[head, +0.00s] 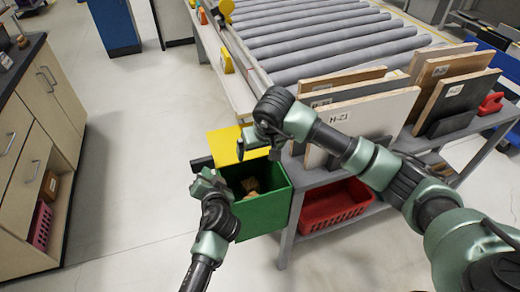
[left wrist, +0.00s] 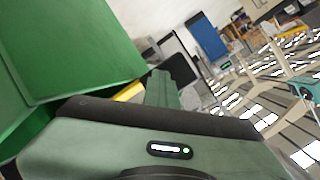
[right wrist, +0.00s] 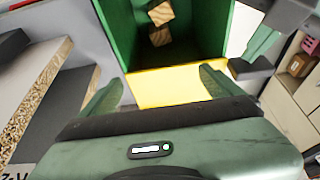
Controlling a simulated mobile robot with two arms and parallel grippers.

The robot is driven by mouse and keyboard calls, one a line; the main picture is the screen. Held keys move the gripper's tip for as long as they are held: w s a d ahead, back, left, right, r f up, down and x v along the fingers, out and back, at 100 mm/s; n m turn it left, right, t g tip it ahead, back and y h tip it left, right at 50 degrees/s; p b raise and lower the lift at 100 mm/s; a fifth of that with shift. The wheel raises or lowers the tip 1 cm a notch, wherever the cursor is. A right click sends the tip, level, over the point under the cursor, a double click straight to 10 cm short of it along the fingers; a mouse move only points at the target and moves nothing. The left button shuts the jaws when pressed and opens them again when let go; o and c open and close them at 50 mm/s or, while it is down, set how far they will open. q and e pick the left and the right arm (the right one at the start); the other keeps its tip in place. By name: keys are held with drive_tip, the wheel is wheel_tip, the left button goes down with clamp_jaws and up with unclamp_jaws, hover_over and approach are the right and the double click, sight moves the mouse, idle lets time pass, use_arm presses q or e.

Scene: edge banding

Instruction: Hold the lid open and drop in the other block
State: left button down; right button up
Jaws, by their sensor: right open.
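The green bin (head: 262,214) stands at the bench's left end with its yellow lid (head: 226,147) open; the lid also shows in the right wrist view (right wrist: 170,85). A wooden block (right wrist: 160,13) and a second wooden block (right wrist: 160,36) lie inside the bin.
Several panels, one a white board (head: 372,118), stand in racks on the grey bench right of the bin. A red crate (head: 335,205) sits on the shelf below. A roller conveyor (head: 320,40) lies behind. Drawers (head: 35,130) stand at left, with clear floor between.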

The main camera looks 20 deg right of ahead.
use_arm(q)
drive_tip(key=shift+r, duration=0.1)
idle(0.4)
use_arm(e)
wheel_tip(320, 180, up, 12)
idle(0.9)
